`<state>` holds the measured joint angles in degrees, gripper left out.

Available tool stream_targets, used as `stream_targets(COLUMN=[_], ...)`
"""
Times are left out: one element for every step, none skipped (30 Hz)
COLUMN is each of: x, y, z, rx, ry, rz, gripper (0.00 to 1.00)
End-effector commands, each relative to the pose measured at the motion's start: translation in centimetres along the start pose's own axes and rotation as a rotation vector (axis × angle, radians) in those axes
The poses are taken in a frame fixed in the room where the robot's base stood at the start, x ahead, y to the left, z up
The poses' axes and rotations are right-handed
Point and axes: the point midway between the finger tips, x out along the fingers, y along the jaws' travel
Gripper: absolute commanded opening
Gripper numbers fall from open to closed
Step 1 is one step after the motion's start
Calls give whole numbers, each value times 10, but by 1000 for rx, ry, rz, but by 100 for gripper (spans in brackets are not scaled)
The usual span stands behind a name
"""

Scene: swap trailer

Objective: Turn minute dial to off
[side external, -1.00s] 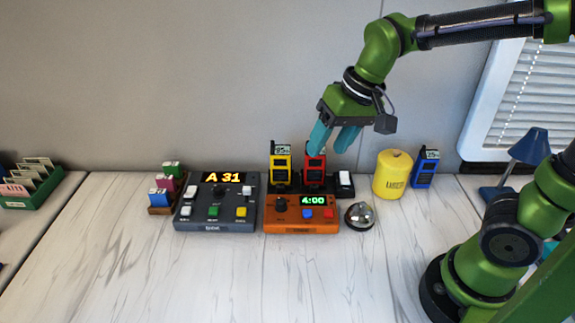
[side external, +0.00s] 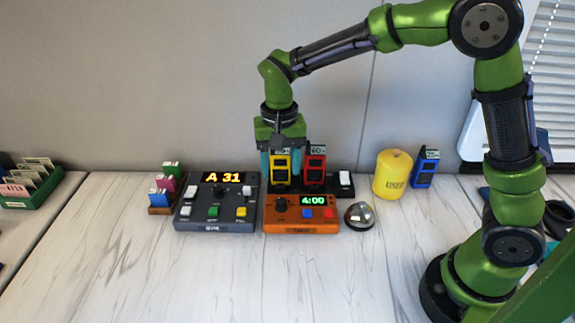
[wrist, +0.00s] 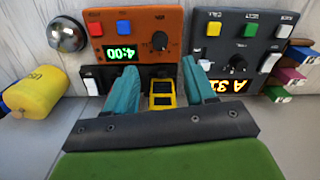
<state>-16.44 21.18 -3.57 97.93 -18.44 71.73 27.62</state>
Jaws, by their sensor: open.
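An orange timer box (side external: 301,228) stands on the table and its display reads 4:00. A dark round dial (side external: 281,204) sits on its left side, beside a blue and a red button. The dial also shows in the wrist view (wrist: 160,41); its label is too small to read. My gripper (side external: 281,172) is open and empty, pointing down behind the timer box. In the wrist view its teal fingertips (wrist: 160,72) are spread on either side of a yellow handheld device (wrist: 162,93), apart from the dial.
A grey panel (side external: 204,227) reading A 31, with its own knob, stands left of the timer box. A red device (side external: 315,166) stands beside the yellow one in a dark rack. A silver bell (side external: 360,215) and yellow cylinder (side external: 393,175) are to the right. The front table is clear.

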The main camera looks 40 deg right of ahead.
Motion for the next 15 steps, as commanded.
stream_targets(x=[13,20,29,35,41,49,55,60,67,71,75,80,83,86,89], y=[1,1,1,1,1,1,1,1,1,1,1,0,0,0,0], z=[1,1,1,1,0,0,0,0,0,0,0,0,0,0,0], rx=[-1,-1,0,0,-1,-1,0,0,0,0,-1,-1,0,-1,-1], ry=[-4,-4,-4,-4,-3,-3,-4,-2,-2,-2,-2,-2,-2,-1,-1], rz=[5,4,5,5,4,3,4,3,3,3,2,2,2,1,1], gripper=[55,55,55,55,55,55,55,55,55,55,55,55,55,55,55])
